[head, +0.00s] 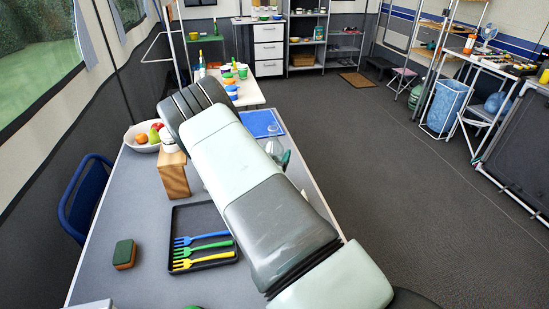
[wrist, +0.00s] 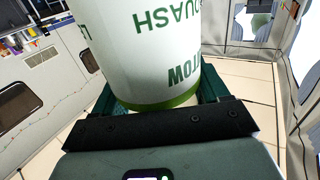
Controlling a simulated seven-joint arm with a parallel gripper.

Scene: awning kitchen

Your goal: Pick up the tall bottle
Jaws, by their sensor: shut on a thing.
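The tall bottle (wrist: 145,50) fills the middle of the wrist view. It is white with a green band and green lettering that includes "SQUASH", upside down in the picture. My gripper (wrist: 158,88) is shut on it, with a dark green finger on each side of its banded end. The bottle's other end runs out of the picture. Whether the bottle touches any surface cannot be told.
The grey table (head: 135,205) holds a black tray (head: 178,218) with blue, green and yellow forks, a green-brown sponge (head: 124,254), a wooden block (head: 173,176), a fruit bowl (head: 136,147) and a blue mat (head: 262,123). A blue chair (head: 75,208) stands at the left.

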